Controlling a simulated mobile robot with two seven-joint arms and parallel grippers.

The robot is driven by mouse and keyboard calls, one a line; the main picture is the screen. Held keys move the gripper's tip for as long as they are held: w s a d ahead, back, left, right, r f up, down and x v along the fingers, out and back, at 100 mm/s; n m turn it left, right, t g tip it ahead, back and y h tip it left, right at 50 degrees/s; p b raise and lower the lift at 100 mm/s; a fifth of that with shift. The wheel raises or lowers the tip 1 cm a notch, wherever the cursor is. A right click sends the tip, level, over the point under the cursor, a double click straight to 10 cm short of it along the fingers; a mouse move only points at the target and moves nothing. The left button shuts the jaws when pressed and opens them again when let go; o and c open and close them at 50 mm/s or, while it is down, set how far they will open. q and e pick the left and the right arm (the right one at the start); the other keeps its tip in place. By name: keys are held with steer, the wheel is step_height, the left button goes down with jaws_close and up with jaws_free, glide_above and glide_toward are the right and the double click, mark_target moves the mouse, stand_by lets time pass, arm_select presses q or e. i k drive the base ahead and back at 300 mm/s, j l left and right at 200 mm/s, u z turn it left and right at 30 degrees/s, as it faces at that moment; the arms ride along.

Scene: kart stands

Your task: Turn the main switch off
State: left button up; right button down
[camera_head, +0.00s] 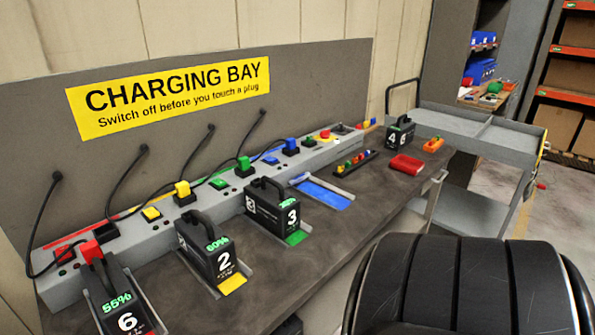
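A grey power strip (220,194) runs along the back of the bench under the charging bay board. Near its right end is a small red knob on a yellow patch (325,134), which looks like the main switch; its position is too small to read. A dark square fitting (341,129) sits just right of it. Neither of my grippers is in view.
Plugs in red (91,250), yellow (182,189), green (244,163) and blue (291,144) sit along the strip with black cables. Batteries 6 (127,300), 2 (222,262) and 3 (288,215) stand before it.

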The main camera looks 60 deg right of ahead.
mark_target(325, 134)
steer(key=z, duration=1.6)
steer(key=i+l, duration=0.15)
steer(key=l, duration=0.2)
steer(key=i+l, duration=0.2)
steer(key=l, duration=0.15)
steer(key=i+l, duration=0.15)
steer(key=l, duration=0.2)
steer(key=i+l, duration=0.15)
steer(key=l, duration=0.2)
steer(key=i+l, duration=0.15)
steer(key=l, duration=0.2)
steer(key=l+z, duration=0.05)
